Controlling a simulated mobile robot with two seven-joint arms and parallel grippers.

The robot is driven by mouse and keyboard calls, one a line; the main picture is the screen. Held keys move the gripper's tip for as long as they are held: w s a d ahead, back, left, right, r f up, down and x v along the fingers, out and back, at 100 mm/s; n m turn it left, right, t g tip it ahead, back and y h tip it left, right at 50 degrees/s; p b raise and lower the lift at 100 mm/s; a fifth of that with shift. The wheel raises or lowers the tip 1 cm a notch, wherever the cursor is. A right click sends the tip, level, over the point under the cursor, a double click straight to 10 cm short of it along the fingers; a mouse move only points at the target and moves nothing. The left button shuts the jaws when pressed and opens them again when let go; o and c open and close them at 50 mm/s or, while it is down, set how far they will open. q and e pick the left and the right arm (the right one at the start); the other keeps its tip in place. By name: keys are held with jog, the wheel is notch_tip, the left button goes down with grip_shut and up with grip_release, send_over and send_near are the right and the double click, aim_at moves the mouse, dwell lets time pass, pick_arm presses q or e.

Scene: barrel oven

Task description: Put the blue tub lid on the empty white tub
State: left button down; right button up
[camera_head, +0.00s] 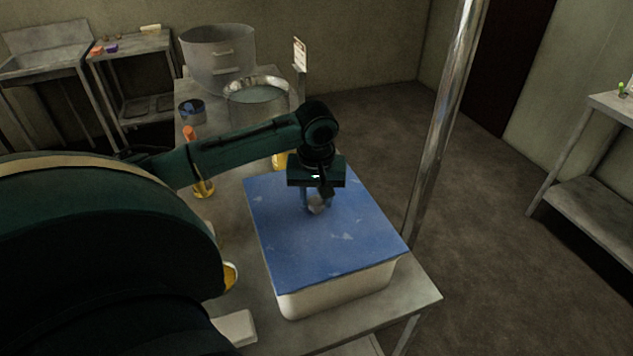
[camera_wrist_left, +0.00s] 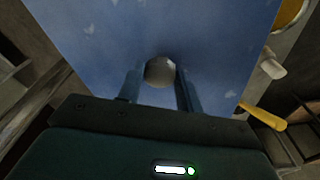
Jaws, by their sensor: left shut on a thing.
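The blue tub lid (camera_head: 320,245) lies over the top of the white tub (camera_head: 335,297) on the metal table. It looks roughly lined up with the rim; whether it is fully seated I cannot tell. The tub's inside is hidden by the lid. My left gripper (camera_head: 318,207) is above the lid and shut on its round grey knob. In the left wrist view, the fingers of the left gripper (camera_wrist_left: 160,88) stand on either side of the knob (camera_wrist_left: 160,71), with the blue lid (camera_wrist_left: 215,35) filling the view behind. My right gripper is not in view.
The metal table (camera_head: 410,300) also holds a large grey pot (camera_head: 217,60), a steel pot (camera_head: 258,105), a small dark can (camera_head: 191,112) and a yellow bottle with an orange top (camera_head: 203,187). A shiny vertical pole (camera_head: 445,120) stands beyond the table's right edge.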

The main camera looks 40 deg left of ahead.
pick_arm(q)
jog(key=c, duration=0.9)
grip_release()
jog(key=shift+o, duration=0.2)
notch_tip(320, 180, up, 13)
jog(key=s+d, duration=0.1)
jog(key=shift+s, duration=0.15)
jog(key=shift+d, duration=0.1)
